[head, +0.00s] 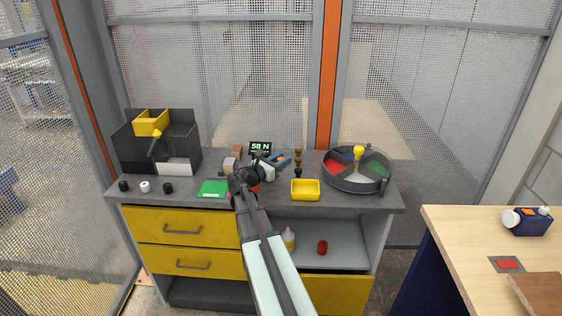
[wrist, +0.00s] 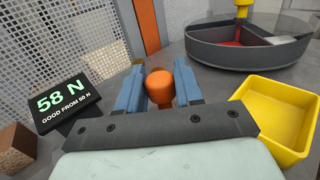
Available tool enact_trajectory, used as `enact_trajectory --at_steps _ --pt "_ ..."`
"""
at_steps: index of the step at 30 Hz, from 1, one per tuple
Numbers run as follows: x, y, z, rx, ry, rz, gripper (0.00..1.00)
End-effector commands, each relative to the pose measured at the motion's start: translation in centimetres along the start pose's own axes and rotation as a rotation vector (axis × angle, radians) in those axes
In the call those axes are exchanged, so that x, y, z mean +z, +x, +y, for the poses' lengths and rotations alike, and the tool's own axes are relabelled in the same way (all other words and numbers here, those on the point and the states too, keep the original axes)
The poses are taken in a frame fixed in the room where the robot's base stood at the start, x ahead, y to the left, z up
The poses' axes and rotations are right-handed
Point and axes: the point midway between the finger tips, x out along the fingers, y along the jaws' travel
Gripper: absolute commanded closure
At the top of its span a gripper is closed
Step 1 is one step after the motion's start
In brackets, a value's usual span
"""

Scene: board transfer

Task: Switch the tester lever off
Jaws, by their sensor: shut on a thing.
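The tester's display (wrist: 68,104) reads "58 N, GOOD FROM 50 N" at the left of the wrist view. It also shows at the back of the grey bench in the head view (head: 260,146). My gripper (wrist: 159,72) has its blue fingers on both sides of a rounded orange knob (wrist: 159,90), which I take for the tester lever's end. It is shut on the knob. In the head view my gripper (head: 283,160) reaches over the bench beside the display. The lever's shaft and the tester's body are mostly hidden behind my gripper.
A yellow tray (head: 305,197) sits close on the right, with a round divided bin (head: 345,183) beyond it. A green board (head: 213,188) lies to the left, near a dark partitioned box (head: 190,134). A brown block (wrist: 15,147) lies below the display in the wrist view.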

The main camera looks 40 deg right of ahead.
Motion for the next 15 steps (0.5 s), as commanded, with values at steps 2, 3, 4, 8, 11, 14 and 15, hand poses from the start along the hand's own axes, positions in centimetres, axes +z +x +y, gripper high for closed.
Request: enact_trajectory --at_steps 2,3,4,8,11,14,15 --pt "0.0 -0.01 -0.01 0.0 0.0 0.0 1.0" --pt "0.0 -0.01 -0.01 0.0 0.0 0.0 1.0" --pt "-0.01 -0.01 -0.01 0.0 0.0 0.0 1.0" --pt "-0.01 -0.03 0.01 -0.004 0.0 0.0 1.0" --pt "-0.01 -0.14 0.07 -0.019 0.0 0.0 1.0" --pt "-0.01 -0.38 0.12 -0.052 0.0 0.0 1.0" --pt "-0.01 -0.52 0.14 -0.071 -0.001 0.0 1.0"
